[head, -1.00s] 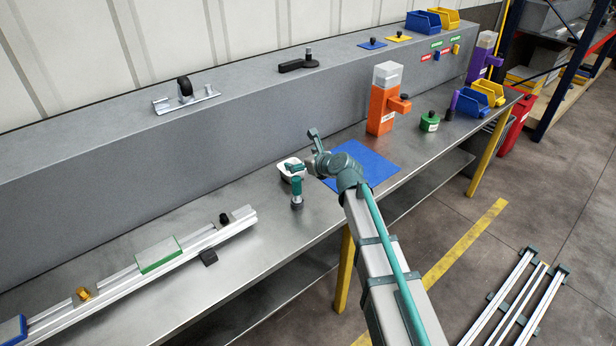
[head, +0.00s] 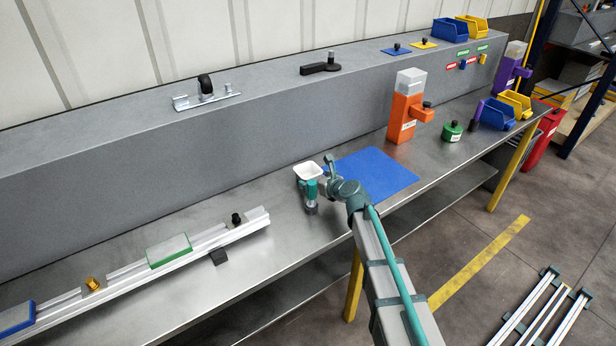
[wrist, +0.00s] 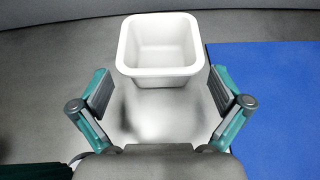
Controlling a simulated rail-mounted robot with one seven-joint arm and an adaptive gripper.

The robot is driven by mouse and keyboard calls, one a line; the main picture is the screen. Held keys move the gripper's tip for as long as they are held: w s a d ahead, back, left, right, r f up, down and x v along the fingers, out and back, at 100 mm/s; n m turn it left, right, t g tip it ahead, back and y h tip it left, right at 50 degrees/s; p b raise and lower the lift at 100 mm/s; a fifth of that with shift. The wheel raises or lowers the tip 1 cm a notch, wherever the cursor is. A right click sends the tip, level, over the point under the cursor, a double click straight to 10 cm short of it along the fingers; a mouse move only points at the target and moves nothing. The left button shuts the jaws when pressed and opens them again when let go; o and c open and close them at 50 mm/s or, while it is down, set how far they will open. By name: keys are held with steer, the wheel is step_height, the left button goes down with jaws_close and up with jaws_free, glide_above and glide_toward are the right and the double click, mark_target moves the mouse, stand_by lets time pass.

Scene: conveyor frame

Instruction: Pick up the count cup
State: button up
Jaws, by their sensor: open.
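The count cup, which I take to be the white square cup (head: 309,171), stands on the metal bench just left of a blue mat. In the wrist view the cup (wrist: 160,45) is upright, open at the top and looks empty. My gripper (wrist: 160,80) is open, with nothing between its fingers. Its two teal fingers with grey pads lie to the left and right, on the near side of the cup. The cup is ahead of the fingertips and seems clear of them. In the head view the fingers are small and hard to separate from my wrist.
The blue mat (head: 376,173) lies flat to the right of the cup. A metal rail (head: 130,267) with a green block (head: 168,251) lies to the left. An orange dispenser (head: 405,112) and a green pot (head: 452,131) stand farther right. A grey raised ledge (head: 200,140) runs behind.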

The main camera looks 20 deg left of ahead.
mark_target(303, 174)
steer(key=shift+p+x, duration=0.55)
steer(key=shift+x, duration=2)
steer(key=shift+r, duration=0.1)
steer(key=c, duration=1.2)
